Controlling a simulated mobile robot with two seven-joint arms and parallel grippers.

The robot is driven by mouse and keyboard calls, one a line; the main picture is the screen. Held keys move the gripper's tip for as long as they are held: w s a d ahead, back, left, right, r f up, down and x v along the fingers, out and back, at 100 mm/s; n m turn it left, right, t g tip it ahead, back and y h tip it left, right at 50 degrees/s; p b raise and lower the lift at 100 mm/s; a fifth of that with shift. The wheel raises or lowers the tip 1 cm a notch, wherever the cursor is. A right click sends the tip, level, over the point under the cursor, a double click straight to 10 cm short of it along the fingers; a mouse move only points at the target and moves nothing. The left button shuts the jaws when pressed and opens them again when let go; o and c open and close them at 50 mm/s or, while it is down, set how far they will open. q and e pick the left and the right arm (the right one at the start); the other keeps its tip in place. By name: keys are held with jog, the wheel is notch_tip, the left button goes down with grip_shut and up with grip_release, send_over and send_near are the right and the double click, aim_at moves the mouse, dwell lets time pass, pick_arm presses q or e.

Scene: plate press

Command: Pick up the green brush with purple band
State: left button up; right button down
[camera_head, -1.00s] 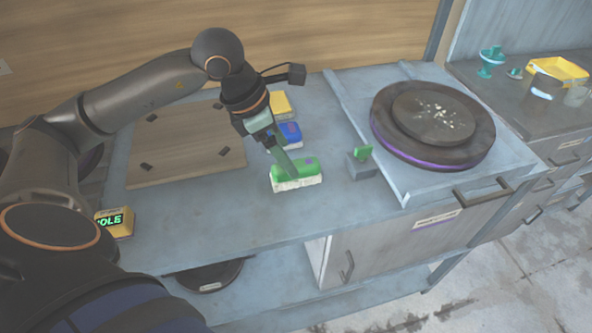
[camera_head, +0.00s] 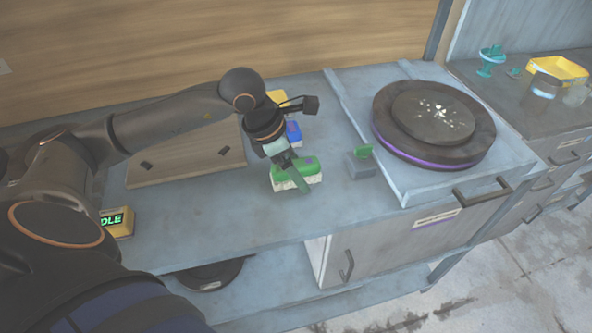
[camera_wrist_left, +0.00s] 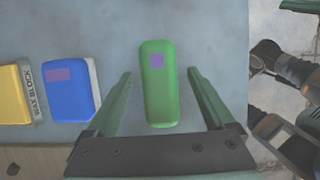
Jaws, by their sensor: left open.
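The green brush (camera_head: 282,176) has a green back, pale bristles and a purple mark, and lies on the grey-blue bench. In the left wrist view the green brush (camera_wrist_left: 160,95) sits between the two fingers, with its purple patch near the far end. My left gripper (camera_head: 297,182) is open over the brush; its fingers (camera_wrist_left: 160,88) stand on either side with gaps. I cannot tell how high the fingertips are above the bench. In the head view the gripper hides part of the brush.
A blue brush (camera_wrist_left: 68,90) and a yellow wax block (camera_wrist_left: 14,94) lie beside the green brush. A small grey block with a green tab (camera_head: 362,165) and a round dark plate press (camera_head: 432,155) stand to the right. The bench front (camera_head: 220,222) is clear.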

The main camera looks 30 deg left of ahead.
pick_arm(q)
jog(key=shift+f+b, duration=0.25)
jog(key=shift+b, duration=0.1)
dwell(0.5)
grip_shut()
dwell(0.5)
